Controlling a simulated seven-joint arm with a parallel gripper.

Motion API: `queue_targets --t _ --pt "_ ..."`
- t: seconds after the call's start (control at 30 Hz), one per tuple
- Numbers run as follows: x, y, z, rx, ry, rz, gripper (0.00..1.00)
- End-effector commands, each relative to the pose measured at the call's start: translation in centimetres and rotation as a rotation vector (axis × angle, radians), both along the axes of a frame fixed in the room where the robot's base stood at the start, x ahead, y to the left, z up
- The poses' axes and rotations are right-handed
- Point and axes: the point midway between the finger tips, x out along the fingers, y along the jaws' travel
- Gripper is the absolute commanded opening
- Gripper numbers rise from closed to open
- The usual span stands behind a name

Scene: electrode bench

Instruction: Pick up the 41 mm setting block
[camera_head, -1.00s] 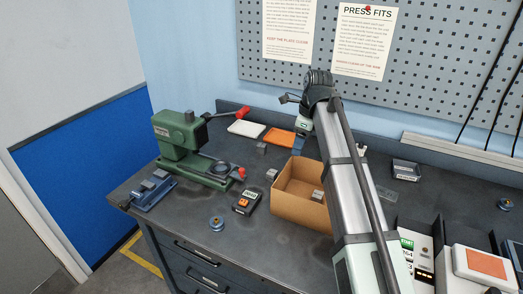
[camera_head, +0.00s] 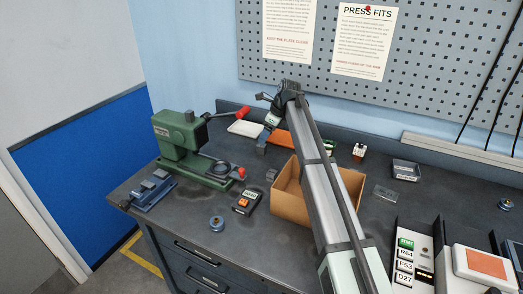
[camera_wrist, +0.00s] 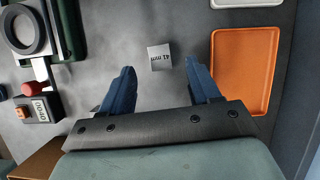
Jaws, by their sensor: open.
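The 41 mm setting block (camera_wrist: 159,57) is a small light-grey block with its label facing up, seen upside down in the wrist view. It lies on the dark bench top, just beyond my fingertips and roughly centred between them. My gripper (camera_wrist: 160,72) is open and empty, with a blue finger on each side and neither touching the block. In the head view my gripper's end is over the bench between the green press and the cardboard box, close to a grey block (camera_head: 261,149).
The orange tray (camera_wrist: 245,72) lies right of my fingers in the wrist view, with a white tray (camera_wrist: 247,3) beyond it. The green press (camera_head: 183,140) and a small display unit (camera_head: 247,202) stand left. The open cardboard box (camera_head: 288,207) is near my arm.

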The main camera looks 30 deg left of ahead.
Motion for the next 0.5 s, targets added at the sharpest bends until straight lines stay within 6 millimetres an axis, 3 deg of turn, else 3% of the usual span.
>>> queue_targets --t 0.5 --pt "-0.2 1.5 -4.3 -0.001 0.001 -0.001 0.62"
